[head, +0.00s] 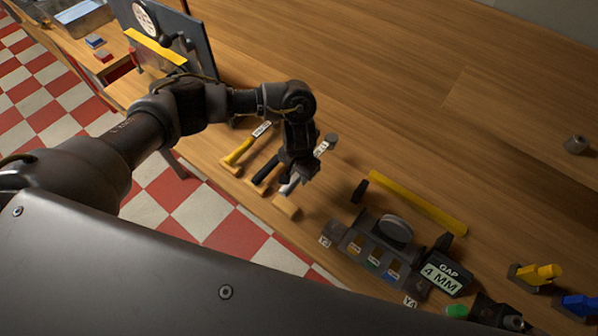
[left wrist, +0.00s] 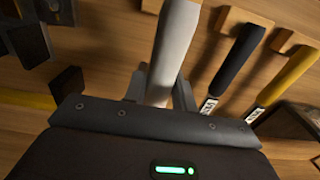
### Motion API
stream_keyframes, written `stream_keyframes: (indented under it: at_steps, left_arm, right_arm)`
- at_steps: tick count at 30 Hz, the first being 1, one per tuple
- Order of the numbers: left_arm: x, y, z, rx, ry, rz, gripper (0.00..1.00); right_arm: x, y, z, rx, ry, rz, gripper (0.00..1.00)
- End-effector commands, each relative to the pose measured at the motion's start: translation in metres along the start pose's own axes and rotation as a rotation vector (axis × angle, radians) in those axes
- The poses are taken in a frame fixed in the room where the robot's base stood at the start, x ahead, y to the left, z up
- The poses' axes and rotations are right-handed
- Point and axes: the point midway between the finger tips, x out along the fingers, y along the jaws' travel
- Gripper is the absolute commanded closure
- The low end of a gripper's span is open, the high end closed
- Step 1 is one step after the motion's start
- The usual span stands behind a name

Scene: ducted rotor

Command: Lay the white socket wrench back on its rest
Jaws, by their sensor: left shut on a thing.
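My left gripper (head: 298,178) is shut on the white socket wrench (left wrist: 174,48), over the workbench. In the left wrist view the white handle rises between the two fingers toward the top edge. In the head view the gripper hides much of the wrench, and its pale handle (head: 289,188) shows below the fingers. A wooden rest block (head: 286,205) lies just past the handle end; part of it shows behind the handle in the left wrist view (left wrist: 151,5). I cannot tell whether the handle touches it. My right gripper is not in view.
A black-handled tool (head: 264,172) and a yellow-handled tool (head: 240,152) lie beside it on their own blocks. A dark fixture (head: 372,245), a yellow bar (head: 417,202) and a "GAP 4 MM" sign (head: 443,277) stand to the right.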

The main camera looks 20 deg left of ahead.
Motion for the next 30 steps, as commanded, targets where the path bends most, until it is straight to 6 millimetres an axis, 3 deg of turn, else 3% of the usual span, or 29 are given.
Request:
stream_keyframes:
  at_steps: [8, 9, 18, 30]
  left_arm:
    - [-0.006, 0.000, 0.002, -0.001, 0.006, 0.002, 1.00]
    - [0.007, 0.000, 0.002, -0.001, 0.006, 0.002, 1.00]
    - [0.041, 0.000, 0.002, -0.001, 0.007, 0.002, 1.00]
    - [0.057, 0.000, 0.002, 0.000, 0.007, 0.002, 1.00]
  right_arm:
    - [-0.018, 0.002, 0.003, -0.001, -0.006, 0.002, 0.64]
    - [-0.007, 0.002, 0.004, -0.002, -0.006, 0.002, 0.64]
    - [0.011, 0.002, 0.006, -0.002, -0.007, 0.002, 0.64]
    - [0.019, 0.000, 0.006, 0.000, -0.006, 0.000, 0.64]
